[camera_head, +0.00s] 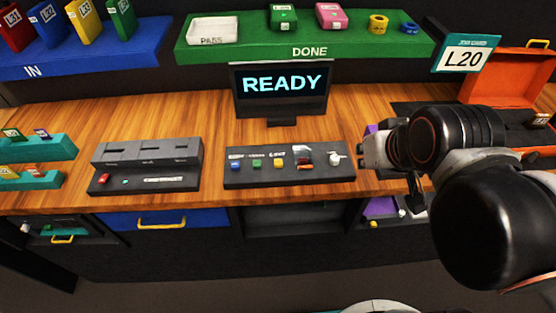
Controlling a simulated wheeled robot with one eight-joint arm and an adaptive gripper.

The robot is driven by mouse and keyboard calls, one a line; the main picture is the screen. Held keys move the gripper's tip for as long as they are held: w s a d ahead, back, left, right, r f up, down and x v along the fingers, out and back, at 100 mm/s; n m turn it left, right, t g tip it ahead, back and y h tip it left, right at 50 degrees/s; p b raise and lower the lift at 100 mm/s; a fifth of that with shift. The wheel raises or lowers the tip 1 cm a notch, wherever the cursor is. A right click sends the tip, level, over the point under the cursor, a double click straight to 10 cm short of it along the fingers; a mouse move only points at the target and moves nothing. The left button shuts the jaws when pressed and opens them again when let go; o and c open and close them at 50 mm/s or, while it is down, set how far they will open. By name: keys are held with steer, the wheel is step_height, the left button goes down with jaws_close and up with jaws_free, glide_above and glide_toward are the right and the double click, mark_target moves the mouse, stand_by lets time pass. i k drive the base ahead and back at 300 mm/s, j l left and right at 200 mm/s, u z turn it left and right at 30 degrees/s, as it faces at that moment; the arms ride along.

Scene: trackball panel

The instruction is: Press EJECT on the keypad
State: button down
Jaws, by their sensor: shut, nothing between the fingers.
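The dark keypad panel (262,180) lies on the wooden desk below the screen. It has a row of small controls: a blue button (235,166), a green button (256,164), a yellow button (278,163), a red control (305,164) and a white ball (335,158). Small white labels sit above the buttons; they are too small to read surely, so I cannot tell which is EJECT. My gripper (370,152) is shut and empty, just right of the panel's right end. I cannot tell its height above the desk.
The screen (281,84) reads READY. A grey slotted unit (147,152) stands left of the keypad. A green DONE shelf (310,52), a blue IN shelf (75,66) and an open orange case (510,78) lie around. Desk between the slotted unit and keypad is bare.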

mark_target(278, 162)
steer(key=k+j+z, duration=0.15)
steer(key=j, duration=0.3)
steer(key=k+j+z, duration=0.15)
steer(key=j, duration=0.3)
steer(key=k+j+z, duration=0.15)
steer(key=j, duration=0.3)
steer(key=k+j+z, duration=0.15)
steer(key=k+j, duration=0.15)
